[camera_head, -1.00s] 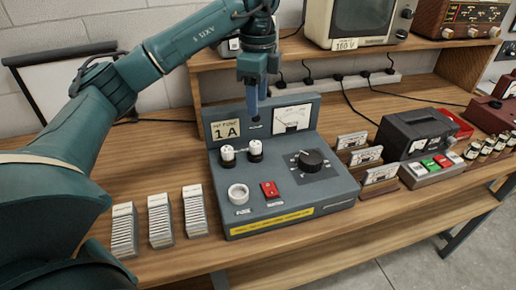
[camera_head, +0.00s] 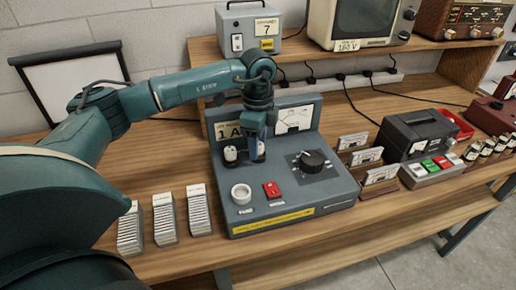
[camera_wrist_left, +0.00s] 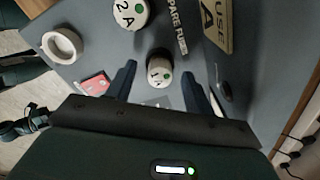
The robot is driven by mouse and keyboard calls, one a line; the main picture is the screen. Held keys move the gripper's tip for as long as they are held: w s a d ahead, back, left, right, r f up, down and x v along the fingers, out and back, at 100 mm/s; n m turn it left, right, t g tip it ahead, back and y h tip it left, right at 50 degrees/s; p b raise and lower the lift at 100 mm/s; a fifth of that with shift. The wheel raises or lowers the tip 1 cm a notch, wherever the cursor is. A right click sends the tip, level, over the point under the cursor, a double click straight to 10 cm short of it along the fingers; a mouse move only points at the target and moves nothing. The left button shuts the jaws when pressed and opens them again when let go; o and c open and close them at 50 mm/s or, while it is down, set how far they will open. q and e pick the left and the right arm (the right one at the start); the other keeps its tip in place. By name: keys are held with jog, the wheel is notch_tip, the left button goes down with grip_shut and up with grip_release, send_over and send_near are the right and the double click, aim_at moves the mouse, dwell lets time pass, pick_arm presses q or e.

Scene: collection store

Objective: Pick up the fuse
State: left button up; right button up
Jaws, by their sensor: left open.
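Two white cylindrical fuses stand upright on the grey test panel (camera_head: 335,188). The left fuse (camera_head: 230,153) is in plain sight in the head view and its top reads 2 A in the left wrist view (camera_wrist_left: 130,12). My left gripper (camera_head: 255,156) points down over the right fuse and hides much of it in the head view. In the left wrist view the right fuse (camera_wrist_left: 160,71), with a green dot and a partly readable label, lies between my open left fingers. No grip on it shows.
The panel carries a sign reading 1 A (camera_head: 228,131), a meter (camera_head: 294,118), a black knob (camera_head: 312,160), a red switch (camera_head: 271,189) and a white ring (camera_head: 241,194). Card stacks (camera_head: 164,219) stand left; cassettes (camera_head: 381,175) stand right. The panel's upright back is close behind my gripper.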

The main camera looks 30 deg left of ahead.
pick_arm(q)
jog(key=shift+c, duration=0.3)
jog(key=c, duration=0.8)
jog(key=shift+c, duration=1)
